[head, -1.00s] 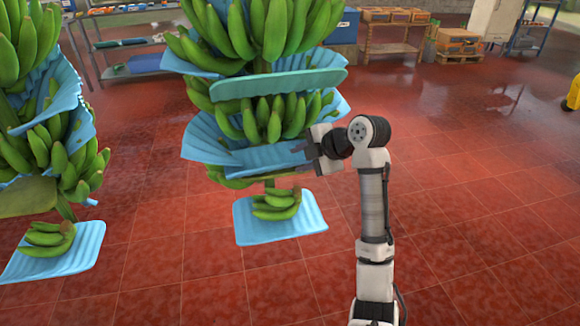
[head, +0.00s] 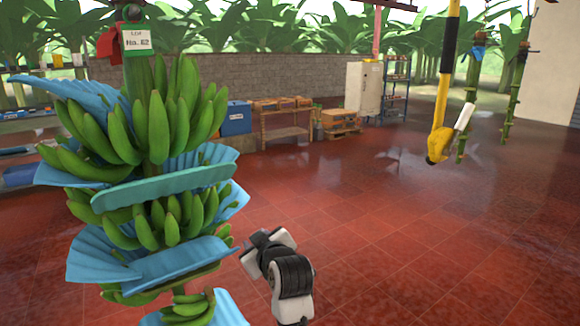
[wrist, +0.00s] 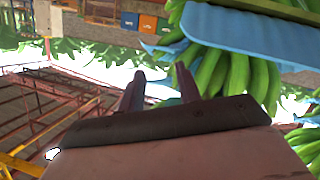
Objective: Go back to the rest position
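My gripper (head: 258,248) is in the lower middle of the head view, just right of a hanging banana stem (head: 150,150) and apart from it. In the wrist view, two dark fingers (wrist: 158,88) stand apart with nothing between them, so it is open and empty. The stem carries several hands of green bananas with blue padding sheets (head: 165,188) between them. A tag reading about "LOT No. 62" (head: 136,38) hangs at its top. The wrist view shows green bananas (wrist: 235,78) and a blue sheet (wrist: 255,35) to the right of the fingers.
A yellow tool (head: 438,143) hangs on a yellow and black pole at the right. Bare stalks (head: 470,105) hang behind it. A wooden table (head: 285,120), blue crate (head: 236,118) and white cabinet (head: 363,88) stand at the back wall. The red floor right of my arm is clear.

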